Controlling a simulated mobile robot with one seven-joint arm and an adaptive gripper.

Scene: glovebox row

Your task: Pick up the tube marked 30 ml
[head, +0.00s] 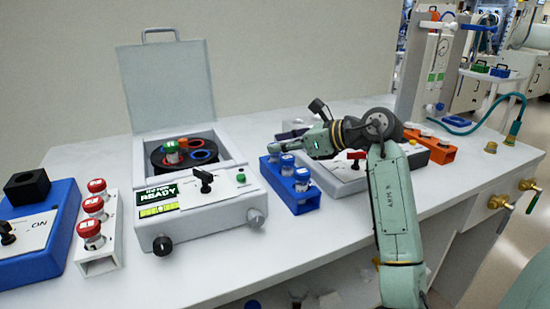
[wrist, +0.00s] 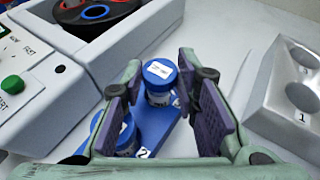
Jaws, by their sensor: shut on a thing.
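A blue-capped tube (wrist: 160,75) with a white label on its cap stands between my two purple finger pads in the wrist view. I cannot read the label's marking. My gripper (wrist: 165,100) is shut on this tube at the blue rack (wrist: 170,140). A second blue-capped tube (wrist: 110,135) is partly hidden behind my left finger. In the head view, the blue rack (head: 303,203) holds blue-capped tubes, including one at its near end (head: 302,178). My gripper (head: 284,141) is over the rack's far end there, and the held tube is hard to make out.
A centrifuge with open lid (head: 170,85) and a READY display stands left of the rack. A white rack of red-capped tubes (head: 100,262) is farther left. An orange rack (head: 440,152) is at right. A grey holder with round holes (wrist: 285,105) lies right of my gripper.

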